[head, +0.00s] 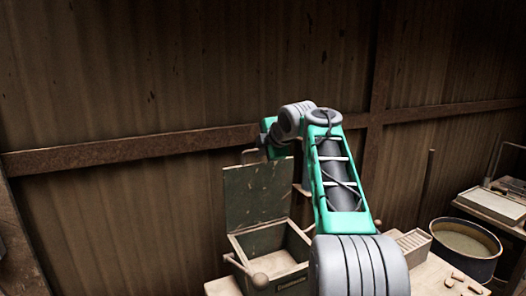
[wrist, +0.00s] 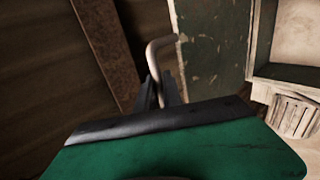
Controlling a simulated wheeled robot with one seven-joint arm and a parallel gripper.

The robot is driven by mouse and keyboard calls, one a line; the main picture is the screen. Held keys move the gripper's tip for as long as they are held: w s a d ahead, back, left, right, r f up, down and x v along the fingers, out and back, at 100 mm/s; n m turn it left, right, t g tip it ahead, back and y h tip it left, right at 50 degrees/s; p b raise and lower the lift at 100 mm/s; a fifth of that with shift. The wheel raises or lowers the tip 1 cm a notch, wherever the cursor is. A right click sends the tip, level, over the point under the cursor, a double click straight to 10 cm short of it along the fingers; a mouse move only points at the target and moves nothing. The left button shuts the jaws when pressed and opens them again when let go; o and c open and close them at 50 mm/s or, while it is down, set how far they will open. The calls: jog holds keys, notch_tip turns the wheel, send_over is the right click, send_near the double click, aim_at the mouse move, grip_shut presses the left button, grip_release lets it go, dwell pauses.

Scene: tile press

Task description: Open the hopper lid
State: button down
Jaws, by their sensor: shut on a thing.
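The hopper (head: 296,279) is a worn green box with pale rims on the table, its inside showing. Its green hopper lid (head: 258,192) stands roughly upright at the back edge, so the top is open. The lid's bent pale handle (head: 248,152) shows at the lid's top edge. In the wrist view, my gripper (wrist: 161,88) is shut on the handle (wrist: 164,44), with the lid (wrist: 212,40) just to the right.
A ball-ended lever (head: 259,280) stands at the hopper's front left. A ridged pale block (head: 413,242) and a dark bucket (head: 468,248) of greyish material are to the right. A corrugated wall with a rusty beam (head: 130,149) is close behind the lid.

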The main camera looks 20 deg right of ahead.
jog(key=shift+w+f+p, duration=0.15)
jog(key=shift+w+p, duration=0.75)
jog(key=shift+w, duration=1.35)
jog(key=c, duration=1.7)
grip_release()
jog(key=shift+d, duration=0.15)
jog(key=shift+o, duration=1)
jog(key=shift+a, duration=0.2)
jog(key=b+v, duration=0.2)
jog(key=v, duration=0.5)
jog(key=shift+s+r, duration=0.25)
jog(key=shift+s, duration=0.1)
